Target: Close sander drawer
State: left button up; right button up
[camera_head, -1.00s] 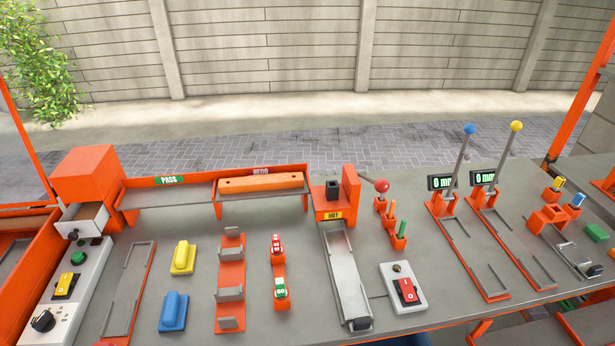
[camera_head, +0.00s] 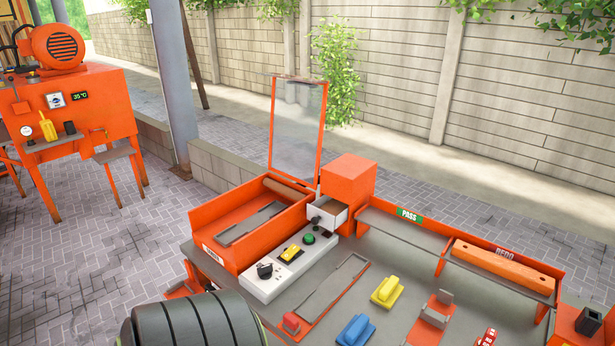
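The sander drawer (camera_head: 334,217) is a small white-grey open-topped tray with a dark knob (camera_head: 316,220) on its front. It sticks out of the lower front of the orange box (camera_head: 348,181), so it stands open. It lies just above the far end of a white control panel. Neither gripper shows in the head view. A dark ribbed part of my own arm (camera_head: 195,325) fills the bottom left, and I cannot see its gripper.
The panel (camera_head: 285,262) carries a green button, a yellow switch and a black knob. Left of it is an orange tray (camera_head: 207,235) with a raised clear cover (camera_head: 298,125). Yellow (camera_head: 387,292) and blue (camera_head: 356,331) blocks lie right. An orange machine (camera_head: 65,115) stands far left.

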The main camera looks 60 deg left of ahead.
aim_at(331, 209)
jog(key=u, duration=1.65)
jog(key=j+u, duration=0.15)
jog(key=i+j+z, duration=0.2)
jog(key=j+z, duration=0.15)
jog(key=j, duration=0.2)
jog(key=i, duration=0.05)
